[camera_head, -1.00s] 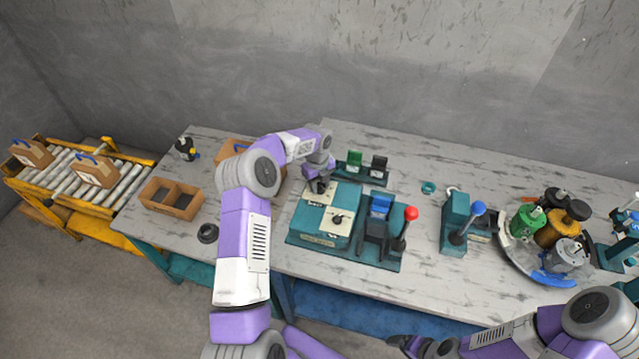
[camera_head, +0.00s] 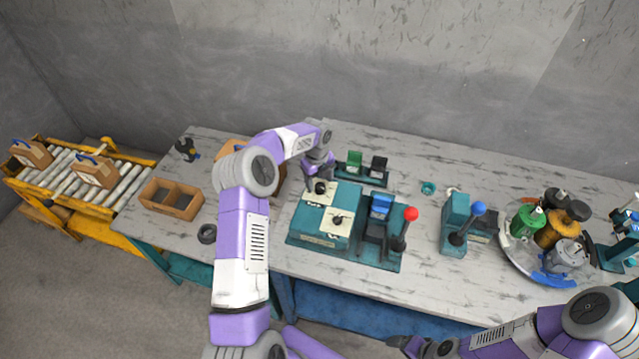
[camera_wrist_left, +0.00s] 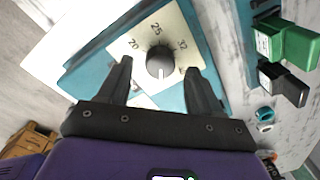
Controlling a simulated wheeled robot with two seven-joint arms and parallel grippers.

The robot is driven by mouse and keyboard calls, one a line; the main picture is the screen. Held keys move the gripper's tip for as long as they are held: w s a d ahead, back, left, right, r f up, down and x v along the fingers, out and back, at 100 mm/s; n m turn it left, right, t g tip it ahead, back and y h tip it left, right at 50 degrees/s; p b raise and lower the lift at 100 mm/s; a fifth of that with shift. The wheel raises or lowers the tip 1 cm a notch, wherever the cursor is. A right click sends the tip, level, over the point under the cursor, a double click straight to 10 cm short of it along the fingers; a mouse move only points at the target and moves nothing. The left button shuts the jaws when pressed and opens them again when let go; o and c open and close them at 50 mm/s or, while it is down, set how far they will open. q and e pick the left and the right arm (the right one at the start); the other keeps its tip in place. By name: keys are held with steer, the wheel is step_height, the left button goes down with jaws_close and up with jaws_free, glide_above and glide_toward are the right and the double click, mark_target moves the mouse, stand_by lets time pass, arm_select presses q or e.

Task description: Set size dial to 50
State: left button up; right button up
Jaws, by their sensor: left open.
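The size dial (camera_wrist_left: 160,62) is a round black knob on a cream plate marked 20, 25 and 32; its white line points toward the bottom of the left wrist view. In the head view, this dial (camera_head: 320,188) is the far one on the teal machine (camera_head: 297,235). My left gripper (camera_wrist_left: 159,70) is open, its two fingers apart on either side of the dial; I cannot tell whether they touch it. In the head view, my left gripper (camera_head: 318,177) is just behind and above the dial. My right gripper (camera_head: 403,344) is low at the bottom, its jaws unclear.
A second dial (camera_head: 338,220) sits nearer on the same machine. A red-knobbed lever (camera_head: 410,214) stands at its right. A holder with a green block (camera_head: 354,160) and a black block (camera_head: 379,163) is behind. A blue-knobbed lever (camera_head: 478,208) is farther right.

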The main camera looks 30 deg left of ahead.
mark_target(319, 187)
arm_select(q)
step_height(319, 187, up, 5)
steer(key=shift+s+r, duration=0.1)
steer(key=shift+r, duration=0.1)
stand_by(0.5)
